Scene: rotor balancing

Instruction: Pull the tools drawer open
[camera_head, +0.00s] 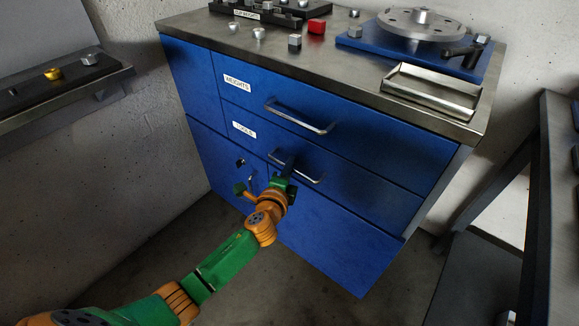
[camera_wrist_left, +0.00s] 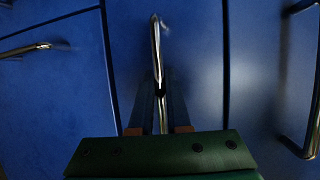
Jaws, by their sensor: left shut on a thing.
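The tools drawer (camera_head: 360,186) is the second drawer front of the blue cabinet, with a white label (camera_head: 244,130) that is hard to read. Its front looks flush with the cabinet. Its metal bar handle (camera_head: 312,178) also shows in the left wrist view (camera_wrist_left: 156,45), running between the fingers. My left gripper (camera_head: 288,166) reaches up from the lower left and is shut on this handle. In the left wrist view the fingers (camera_wrist_left: 160,98) are on either side of the bar. My right gripper is not in view.
The weights drawer (camera_head: 340,115) is above, with its own handle (camera_head: 300,118). On the cabinet top are a metal tray (camera_head: 432,90), a blue rotor stand (camera_head: 362,42) and a red block (camera_head: 317,26). A side shelf (camera_head: 60,97) is left; a dark rack (camera_head: 548,200) stands right.

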